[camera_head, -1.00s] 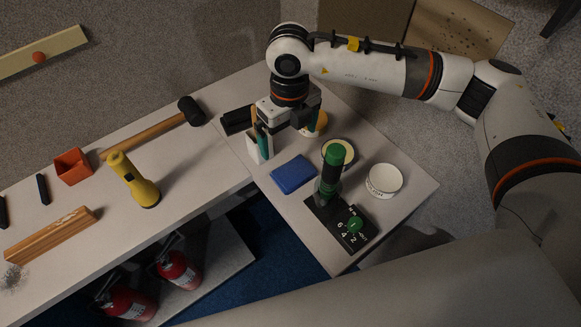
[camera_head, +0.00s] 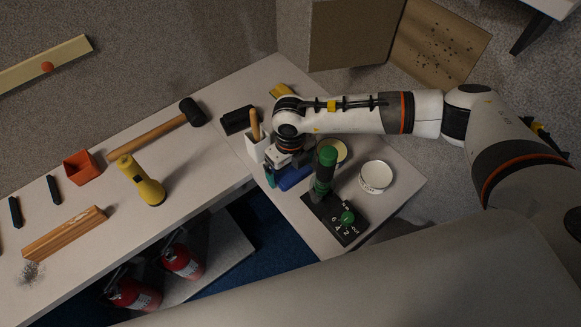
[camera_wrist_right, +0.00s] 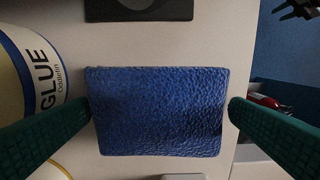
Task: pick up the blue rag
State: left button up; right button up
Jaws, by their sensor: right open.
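The blue rag (camera_wrist_right: 158,112) lies flat on the pale bench, a folded, textured rectangle filling the middle of the right wrist view. In the head view only part of the rag (camera_head: 294,178) shows under my right gripper (camera_head: 285,172). My right gripper is open, and in the wrist view its green fingers (camera_wrist_right: 160,115) stand to the left and right of the rag. The left fingertip is very close to the rag's edge; I cannot tell if it touches. A small gap shows at the right finger. My left gripper is not in view.
A glue tin (camera_wrist_right: 30,75) stands close to the left finger. The black lever console (camera_head: 336,217) with its green-topped lever (camera_head: 325,172) stands beside the rag. A white holder (camera_head: 257,148), a white tub (camera_head: 376,177) and a yellow flashlight (camera_head: 142,181) are also on the bench.

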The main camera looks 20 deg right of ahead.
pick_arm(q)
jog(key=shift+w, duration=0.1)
pick_arm(e)
jog(key=c, duration=0.8)
